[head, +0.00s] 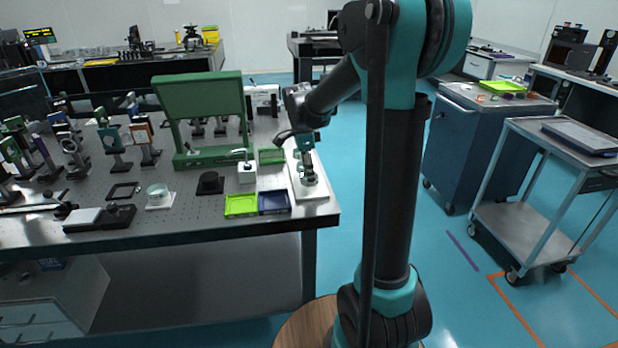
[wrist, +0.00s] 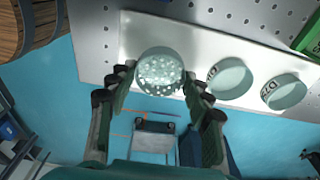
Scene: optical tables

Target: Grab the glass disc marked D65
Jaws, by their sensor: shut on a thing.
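In the wrist view my gripper (wrist: 159,82) has its two fingers on either side of a round glass disc (wrist: 160,70) with a speckled, bubbly look, and is shut on it. No marking on this disc is readable. Two more clear discs, a middle one (wrist: 230,78) and a right one (wrist: 284,93), lie to its right on the white board (wrist: 140,30). Both carry dark letters on the rim that start with D, but I cannot read them surely. In the head view my gripper (head: 307,172) is low over the white board (head: 321,191); the discs are mostly hidden there.
The board lies at the right end of the perforated optical table (head: 150,222). A lime tray (head: 241,206) and a dark blue tray (head: 274,202) sit left of it. A green frame (head: 200,78) stands behind. Floor to the right is open before the carts.

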